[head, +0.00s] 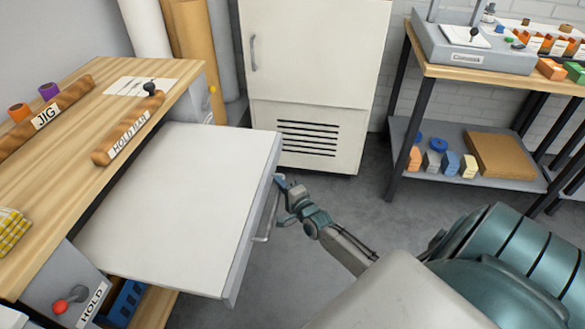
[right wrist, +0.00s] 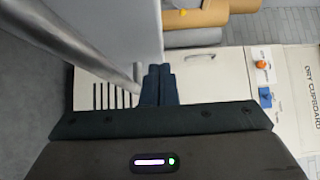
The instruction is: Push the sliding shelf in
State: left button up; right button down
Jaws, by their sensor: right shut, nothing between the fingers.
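The white sliding shelf (head: 190,205) sticks out from under the wooden bench top, pulled out toward the right. Its front edge carries a grey bar handle (head: 266,222). My right gripper (head: 281,182) is at the front face near the shelf's far corner, past the far end of the handle. In the right wrist view the shut, empty fingers (right wrist: 158,84) are close to the shelf's pale front panel (right wrist: 140,25), with the handle bar (right wrist: 75,45) to the left. I cannot tell whether they touch the panel. My left gripper is not in view.
The bench top (head: 75,130) holds a JIG rack (head: 45,118) and a HOLD BAR (head: 128,130). A lever marked HOLD (head: 68,302) sits below at the left. A white cupboard (head: 310,70) stands behind, and a loaded workbench (head: 475,72) at the right. Grey floor lies between.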

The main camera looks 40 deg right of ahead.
aim_at(173, 169)
jog(key=shift+w+a, duration=0.55)
jog(key=shift+w, duration=0.1)
